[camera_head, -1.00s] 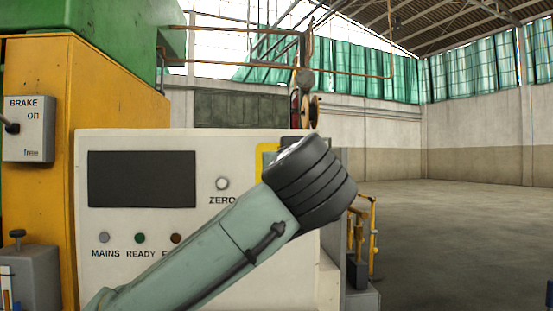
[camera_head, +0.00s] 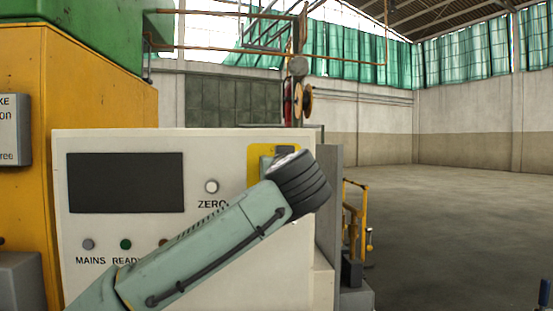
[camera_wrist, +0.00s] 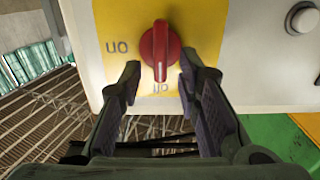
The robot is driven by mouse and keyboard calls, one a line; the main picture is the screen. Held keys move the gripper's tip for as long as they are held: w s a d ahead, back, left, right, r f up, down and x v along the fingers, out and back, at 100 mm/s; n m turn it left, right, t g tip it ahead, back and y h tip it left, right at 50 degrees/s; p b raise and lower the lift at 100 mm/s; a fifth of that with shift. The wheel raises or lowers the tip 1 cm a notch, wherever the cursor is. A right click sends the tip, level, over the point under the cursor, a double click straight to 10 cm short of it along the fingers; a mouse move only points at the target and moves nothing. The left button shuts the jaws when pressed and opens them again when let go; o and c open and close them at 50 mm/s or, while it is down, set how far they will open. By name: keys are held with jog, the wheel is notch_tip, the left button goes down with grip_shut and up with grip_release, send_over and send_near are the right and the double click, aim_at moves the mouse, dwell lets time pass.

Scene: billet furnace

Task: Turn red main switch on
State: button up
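The red main switch (camera_wrist: 160,50) is a rotary knob on a yellow plate (camera_wrist: 115,20), seen close up in the wrist view. Its grip bar stands upright in that view. Upside-down lettering reading "on" is to the left of the knob; a second label below it is partly hidden. My gripper (camera_wrist: 159,66) is open, with one fingertip on each side of the knob's lower end and a visible gap on both sides. In the head view the yellow plate (camera_head: 252,165) shows on the panel, but my arm hides the red knob.
The white panel (camera_head: 110,228) has a dark screen (camera_head: 125,182), a ZERO button (camera_head: 211,187) and indicator lights. A grey brake box (camera_head: 12,130) is on the yellow cabinet (camera_head: 90,95) at left. Yellow railings (camera_head: 360,210) stand to the right, with open floor beyond.

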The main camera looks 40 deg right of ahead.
jog(key=shift+w+d, duration=0.2)
jog(key=shift+w, duration=0.15)
jog(key=shift+c, duration=0.2)
grip_shut()
